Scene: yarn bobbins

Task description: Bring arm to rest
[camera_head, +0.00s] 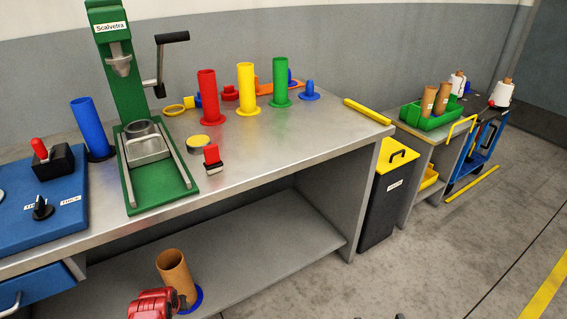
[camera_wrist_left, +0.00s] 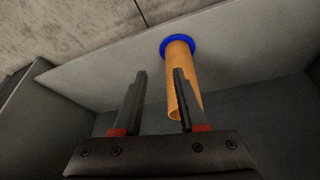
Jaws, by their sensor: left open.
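My left gripper (camera_head: 178,299), red and dark, is at the bottom of the head view, low in front of the bench's lower shelf. In the left wrist view its two fingers (camera_wrist_left: 159,74) are apart with nothing between them. A brown cardboard tube (camera_head: 174,272) stands on a blue round base (camera_head: 196,298) on the lower shelf, close to this gripper. In the wrist view the tube (camera_wrist_left: 182,62) is behind and beside the right-hand finger, which covers part of it; whether they touch is unclear. My right gripper cannot be made out.
The metal bench (camera_head: 270,135) carries a green press (camera_head: 140,150), blue, red, yellow and green tubes, and a blue control box (camera_head: 45,215). A black bin with a yellow lid (camera_head: 388,190) stands at its right end. Beyond is a green crate (camera_head: 430,118).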

